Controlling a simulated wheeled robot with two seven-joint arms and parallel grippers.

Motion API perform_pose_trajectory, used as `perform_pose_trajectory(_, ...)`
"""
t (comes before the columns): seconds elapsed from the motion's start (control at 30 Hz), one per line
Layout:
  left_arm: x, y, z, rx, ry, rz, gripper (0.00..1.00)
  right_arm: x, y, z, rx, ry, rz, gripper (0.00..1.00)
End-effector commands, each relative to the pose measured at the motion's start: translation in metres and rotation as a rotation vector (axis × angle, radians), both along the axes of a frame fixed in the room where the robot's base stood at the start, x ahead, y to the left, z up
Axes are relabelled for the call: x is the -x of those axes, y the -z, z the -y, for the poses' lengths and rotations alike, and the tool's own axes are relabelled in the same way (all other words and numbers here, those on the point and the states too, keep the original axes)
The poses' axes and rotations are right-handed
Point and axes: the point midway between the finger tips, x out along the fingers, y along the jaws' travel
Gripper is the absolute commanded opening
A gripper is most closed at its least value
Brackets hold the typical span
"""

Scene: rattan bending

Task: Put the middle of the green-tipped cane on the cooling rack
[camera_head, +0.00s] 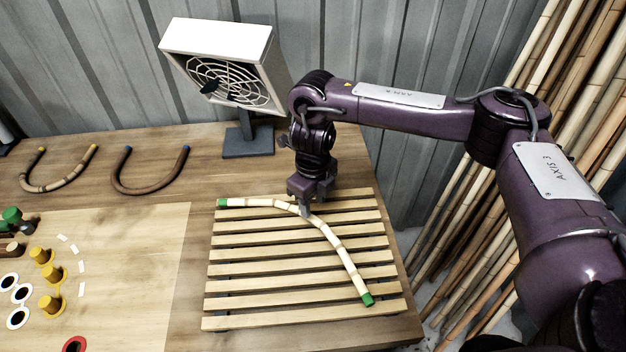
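The green-tipped cane (341,249) is pale with darker nodes and is bent in a gentle curve. It lies over the slatted wooden cooling rack (262,285), one green tip at the rack's upper left and the other at its lower right. My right gripper (305,209) points down at the cane's upper middle part, over the rack. Its fingertips are at the cane, but whether they are closed on it is too small to tell. My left gripper is not in view.
A white fan (222,75) on a dark stand is behind the rack. A yellow-tipped bent cane (62,180) and a blue-tipped one (150,189) lie at the back left. A pale board (130,290) with yellow pegs is at left. Bamboo poles (475,235) lean at right.

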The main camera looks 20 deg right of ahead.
Motion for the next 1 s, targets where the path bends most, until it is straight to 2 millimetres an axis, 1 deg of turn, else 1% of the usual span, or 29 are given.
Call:
perform_pose_trajectory(0.03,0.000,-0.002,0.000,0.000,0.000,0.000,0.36,-0.001,-0.014,0.001,0.002,-0.002,0.006,0.39)
perform_pose_trajectory(0.1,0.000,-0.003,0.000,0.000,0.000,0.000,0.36,-0.002,-0.028,0.000,0.002,-0.003,0.007,0.39)
perform_pose_trajectory(0.3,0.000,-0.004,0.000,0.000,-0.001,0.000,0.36,-0.001,-0.060,0.000,0.002,-0.001,0.003,0.39)
perform_pose_trajectory(0.4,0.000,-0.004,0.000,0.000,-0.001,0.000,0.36,0.000,-0.069,0.000,0.001,-0.001,0.000,0.39)
perform_pose_trajectory(0.6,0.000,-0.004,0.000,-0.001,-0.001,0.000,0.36,0.000,-0.077,0.000,0.001,0.000,-0.002,0.39)
perform_pose_trajectory(1.0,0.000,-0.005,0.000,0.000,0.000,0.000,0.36,0.000,-0.077,0.000,0.000,0.000,-0.001,0.39)
